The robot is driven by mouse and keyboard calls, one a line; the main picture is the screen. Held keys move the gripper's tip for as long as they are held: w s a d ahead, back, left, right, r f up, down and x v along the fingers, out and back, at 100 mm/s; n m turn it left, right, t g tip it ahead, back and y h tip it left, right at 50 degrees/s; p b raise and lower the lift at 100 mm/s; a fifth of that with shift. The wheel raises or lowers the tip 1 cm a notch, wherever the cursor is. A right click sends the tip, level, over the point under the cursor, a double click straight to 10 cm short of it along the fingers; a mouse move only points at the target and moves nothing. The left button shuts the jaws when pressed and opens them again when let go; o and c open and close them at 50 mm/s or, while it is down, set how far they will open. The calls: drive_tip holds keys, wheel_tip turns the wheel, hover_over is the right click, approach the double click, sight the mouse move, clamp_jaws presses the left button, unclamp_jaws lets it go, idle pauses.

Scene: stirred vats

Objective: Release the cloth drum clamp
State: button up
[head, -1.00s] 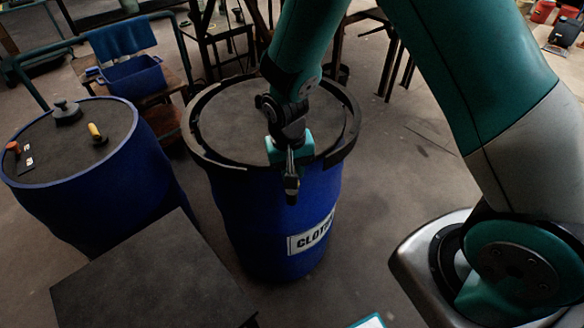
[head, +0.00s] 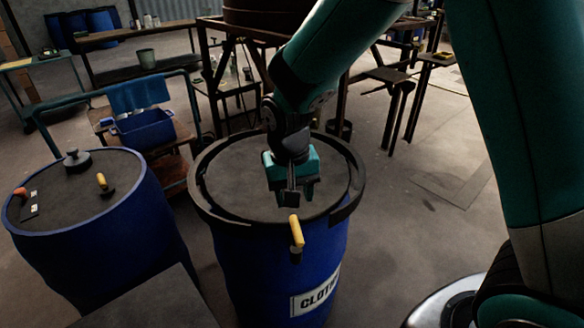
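The blue cloth drum (head: 262,275) stands upright at the centre, its white label (head: 315,292) partly readable as "CLOT". A dark clamp ring (head: 205,204) runs around the rim of its grey lid (head: 235,180). A lever with a yellow handle (head: 296,232) sits at the front of the ring and points upward. My gripper (head: 294,196) is just above and behind the handle in the picture, over the lid's front part. Its fingers look apart with nothing between them. I see no clear contact with the handle. The gripper and arm hide part of the lid and the far ring.
A second blue drum (head: 100,235) stands at left, with a black knob (head: 77,160) and a yellow-handled item (head: 104,184) on top. A dark flat surface (head: 150,305) is at front left. A cart with a blue bin (head: 145,129) stands behind. Floor right of the drum is clear.

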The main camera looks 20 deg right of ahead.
wheel_tip(320, 180, up, 7)
drive_tip(key=shift+a, duration=0.25)
idle(0.3)
